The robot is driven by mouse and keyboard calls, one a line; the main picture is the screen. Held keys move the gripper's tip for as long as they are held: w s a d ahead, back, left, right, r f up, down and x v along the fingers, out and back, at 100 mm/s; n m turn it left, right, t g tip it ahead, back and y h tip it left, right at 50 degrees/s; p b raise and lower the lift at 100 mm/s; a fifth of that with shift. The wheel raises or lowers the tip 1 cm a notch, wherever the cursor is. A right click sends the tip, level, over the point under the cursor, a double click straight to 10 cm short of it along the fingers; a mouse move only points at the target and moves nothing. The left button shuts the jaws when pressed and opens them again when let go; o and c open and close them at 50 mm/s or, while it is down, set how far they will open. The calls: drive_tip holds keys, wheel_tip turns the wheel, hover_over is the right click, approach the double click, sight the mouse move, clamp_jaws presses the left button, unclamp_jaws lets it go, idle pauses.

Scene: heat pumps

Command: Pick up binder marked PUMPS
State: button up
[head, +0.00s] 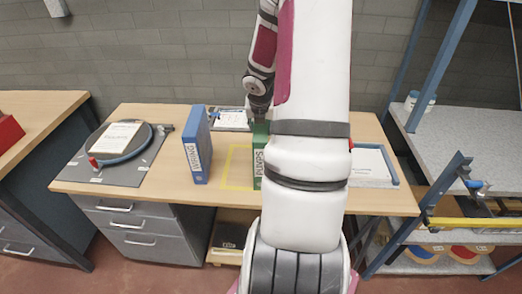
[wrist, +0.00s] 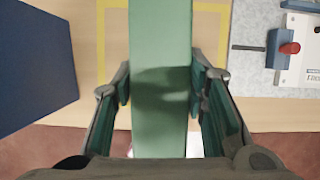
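The green binder (head: 258,165) stands upright on the desk, its spine label partly hidden by my arm. Only part of its lettering shows. In the wrist view, the green binder (wrist: 160,45) runs down the middle, between the two fingers of my gripper (wrist: 160,88). The fingers are spread, one on each side, very close to its faces. I cannot tell whether they press on it. In the head view, the gripper is at the binder's top and mostly hidden behind my arm.
A blue binder (head: 196,145) stands to the left, also in the wrist view (wrist: 35,65). A yellow outline (head: 237,168) marks the desk. A board with a hose (head: 115,150) lies left, a tray (head: 372,165) right. A blue-framed rack (head: 440,130) stands at the right.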

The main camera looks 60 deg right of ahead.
clamp_jaws()
